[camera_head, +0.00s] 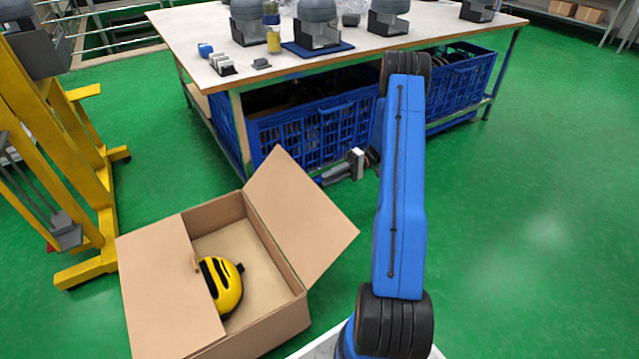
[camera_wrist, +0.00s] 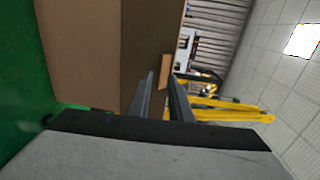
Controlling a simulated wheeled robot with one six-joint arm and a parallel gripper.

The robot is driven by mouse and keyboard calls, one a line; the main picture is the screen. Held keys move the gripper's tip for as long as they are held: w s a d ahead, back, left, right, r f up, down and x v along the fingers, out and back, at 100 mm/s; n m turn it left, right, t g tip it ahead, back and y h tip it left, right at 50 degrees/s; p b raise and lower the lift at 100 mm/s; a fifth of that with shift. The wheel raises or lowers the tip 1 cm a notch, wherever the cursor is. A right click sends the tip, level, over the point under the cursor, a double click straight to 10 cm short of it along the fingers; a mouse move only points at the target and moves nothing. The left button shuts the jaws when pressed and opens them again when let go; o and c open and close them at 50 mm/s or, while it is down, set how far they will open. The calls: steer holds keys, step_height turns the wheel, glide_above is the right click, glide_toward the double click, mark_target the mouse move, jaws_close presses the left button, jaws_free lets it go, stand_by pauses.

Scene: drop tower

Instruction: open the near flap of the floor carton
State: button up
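The floor carton (camera_head: 283,318) stands on the green floor at lower left in the head view. Its right flap (camera_head: 300,215) is swung up and outward. Its left flap (camera_head: 165,285) lies flat across the left part of the opening, with a small tan tab (camera_head: 196,266) at its inner edge. A yellow and black rounded object (camera_head: 229,285) sits inside, partly under that flap. My gripper (camera_head: 328,178) is beyond the raised flap, pointing left. In the wrist view my gripper (camera_wrist: 162,92) has its fingers apart with nothing between them; brown cardboard (camera_wrist: 85,50) fills the left side.
A workbench (camera_head: 180,40) with blue crates (camera_head: 320,132) beneath stands behind my gripper. A yellow frame (camera_head: 90,180) stands left of the carton and also shows in the wrist view (camera_wrist: 225,110). The floor to the right is clear.

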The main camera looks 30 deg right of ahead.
steer(key=d, duration=1)
steer(key=shift+d+r, duration=0.4)
steer(key=shift+r, duration=0.1)
steer(key=s+a+r+g+h, duration=0.2)
steer(key=s+a+r+h, duration=0.25)
steer(key=a+r, duration=0.75)
steer(key=s+a+r+g+h, duration=0.1)
steer(key=s+a+r+h, duration=0.35)
steer(key=a+r, duration=0.65)
steer(key=s+a+r+t+h, duration=0.2)
steer(key=s+a, duration=0.1)
steer(key=s, duration=0.5)
steer(key=s+a+r+t+h, duration=0.2)
steer(key=s+a+t+h, duration=0.1)
steer(key=s, duration=0.5)
steer(key=s+a+r+t+h, duration=0.2)
steer(key=s+a, duration=0.3)
steer(key=s, duration=0.3)
steer(key=shift+s+r+t+h, duration=0.2)
steer(key=shift+t+h, duration=0.2)
steer(key=shift+h, duration=0.2)
